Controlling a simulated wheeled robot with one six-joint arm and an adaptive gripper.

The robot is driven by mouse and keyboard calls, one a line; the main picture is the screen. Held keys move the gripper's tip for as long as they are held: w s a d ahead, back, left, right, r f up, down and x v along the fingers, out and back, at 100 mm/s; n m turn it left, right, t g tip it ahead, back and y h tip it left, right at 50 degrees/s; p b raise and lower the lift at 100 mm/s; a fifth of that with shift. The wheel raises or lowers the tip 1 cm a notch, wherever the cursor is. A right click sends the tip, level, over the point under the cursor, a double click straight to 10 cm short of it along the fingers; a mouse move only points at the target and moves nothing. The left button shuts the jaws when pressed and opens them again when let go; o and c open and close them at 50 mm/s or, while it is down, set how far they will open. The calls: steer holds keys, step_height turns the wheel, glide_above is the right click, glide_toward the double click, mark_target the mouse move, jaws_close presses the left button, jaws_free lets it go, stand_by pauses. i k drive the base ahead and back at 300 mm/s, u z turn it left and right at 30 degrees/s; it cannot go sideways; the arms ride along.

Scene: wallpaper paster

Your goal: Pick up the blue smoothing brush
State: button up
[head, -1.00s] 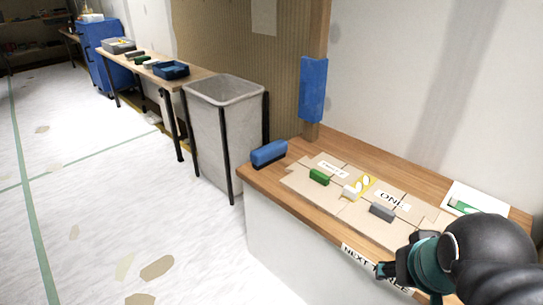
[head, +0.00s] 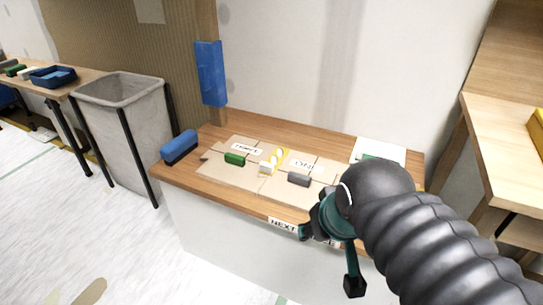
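The blue smoothing brush (head: 180,147) is a blue block with a dark underside. It lies at the left end of the wooden table (head: 185,182), near the front corner. My gripper (head: 326,252) is in front of the table, to the right of the brush and well apart from it. Its dark fingers are spread, and I see nothing between them. My arm hides the right front part of the table.
Cardboard sheets on the table carry a green block (head: 235,159), a white block (head: 266,168) and a grey block (head: 299,179). A grey bin (head: 125,125) stands left of the table. A blue piece (head: 211,73) hangs on the post. Another table (head: 505,135) stands at right.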

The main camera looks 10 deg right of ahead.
mark_target(174, 152)
steer(key=u, duration=1.8)
steer(key=i, duration=1.25)
steer(key=z, duration=2.85)
